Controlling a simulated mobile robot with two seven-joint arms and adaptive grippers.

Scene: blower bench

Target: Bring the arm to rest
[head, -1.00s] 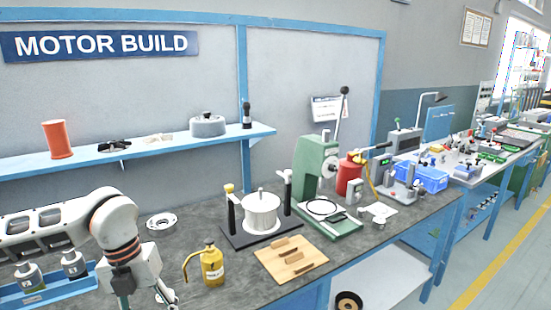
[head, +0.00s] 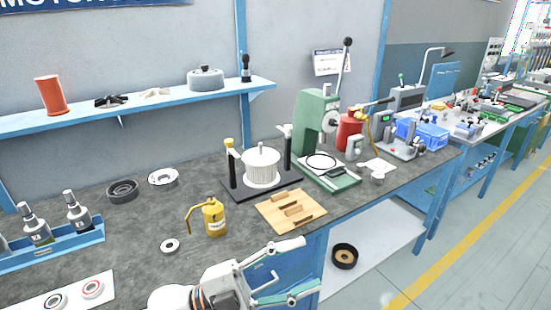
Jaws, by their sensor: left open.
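My left arm comes in at the bottom of the head view. Its gripper (head: 308,265) is open and empty, with its fingers spread and pointing right. In the picture it lies over the front edge of the workbench (head: 140,225), in front of the wooden board (head: 266,215). Nothing is between the fingers. My right gripper is not in view.
A yellow oil can (head: 214,219) and a small ring (head: 170,245) lie near the gripper on the bench. A black stand with a white wound cylinder (head: 261,168) and a green press (head: 315,125) stand behind. A blue bottle tray (head: 50,250) is at left.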

